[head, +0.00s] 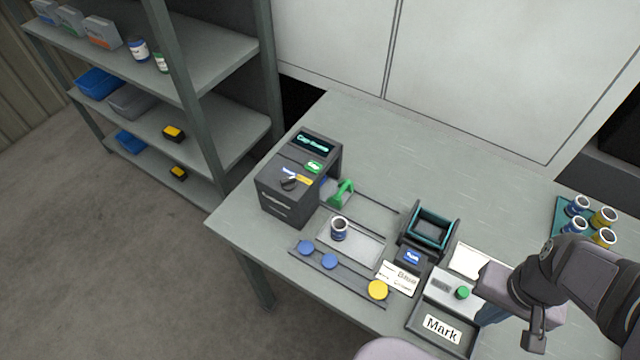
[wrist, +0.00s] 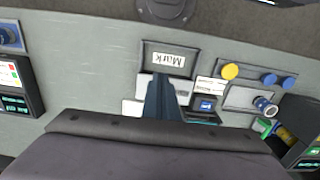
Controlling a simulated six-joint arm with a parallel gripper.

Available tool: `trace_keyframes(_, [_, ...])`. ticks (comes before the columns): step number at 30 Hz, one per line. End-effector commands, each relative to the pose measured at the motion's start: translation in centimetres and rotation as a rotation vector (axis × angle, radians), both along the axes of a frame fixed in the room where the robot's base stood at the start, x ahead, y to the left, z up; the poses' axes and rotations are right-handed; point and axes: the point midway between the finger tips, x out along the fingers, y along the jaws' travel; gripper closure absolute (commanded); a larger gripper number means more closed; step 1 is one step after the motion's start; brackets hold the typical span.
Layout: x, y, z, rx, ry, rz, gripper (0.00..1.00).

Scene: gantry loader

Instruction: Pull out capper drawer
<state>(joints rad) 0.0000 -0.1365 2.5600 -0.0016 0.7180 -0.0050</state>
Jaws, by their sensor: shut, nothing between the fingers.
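The capper (head: 300,180) is a dark box with a lit display, at the left of the table. Its side opening faces right, with a green handle-like part (head: 342,193) by it. A light grey sliding plate (head: 365,248) lies in front of the opening between dark rails, and a small open jar (head: 339,229) stands on it. The plate also shows in the wrist view (wrist: 238,98). I cannot tell which part is the drawer. My gripper (head: 484,318) is shut and empty over the Mark station, well right of the capper; its fingers (wrist: 163,88) show in the wrist view.
Blue and yellow caps (head: 377,289) lie on a front strip. A teal tray (head: 559,222) holds several jars at the right. The table's back is clear.

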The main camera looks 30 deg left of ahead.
Motion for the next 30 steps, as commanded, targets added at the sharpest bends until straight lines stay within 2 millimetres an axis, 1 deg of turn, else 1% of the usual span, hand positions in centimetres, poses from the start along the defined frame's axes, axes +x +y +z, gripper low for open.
trace_keyframes(7, [0.0, 0.0, 0.0, 0.0, 0.0, 0.0, 1.0])
trace_keyframes(8, [0.0, 0.0, 0.0, 0.0, 0.0, 0.0, 0.93])
trace_keyframes(9, [0.0, 0.1, 0.0, 0.001, 0.0, 0.0, 0.83])
trace_keyframes(11, [0.4, 0.3, -0.1, 0.006, -0.001, 0.0, 0.7])
trace_keyframes(14, [1.7, 1.4, -0.3, 0.029, -0.007, 0.0, 0.7])
trace_keyframes(17, [4.1, 3.8, -0.8, 0.076, -0.016, -0.002, 0.7])
trace_keyframes(20, [7.4, 7.7, -1.5, 0.148, -0.024, -0.006, 0.7])
trace_keyframes(21, [8.9, 9.7, -1.8, 0.183, -0.027, -0.008, 0.7])
trace_keyframes(23, [11.0, 12.9, -2.3, 0.238, -0.031, -0.01, 0.7])
trace_keyframes(24, [12.2, 15.1, -2.7, 0.276, -0.031, -0.011, 0.7])
trace_keyframes(26, [13.9, 18.6, -3.3, 0.331, -0.031, -0.011, 0.7])
trace_keyframes(27, [14.8, 20.9, -3.6, 0.367, -0.029, -0.012, 0.7])
trace_keyframes(29, [16.0, 24.1, -4.1, 0.418, -0.025, -0.014, 0.7])
trace_keyframes(30, [16.6, 26.1, -4.4, 0.45, -0.022, -0.015, 0.7])
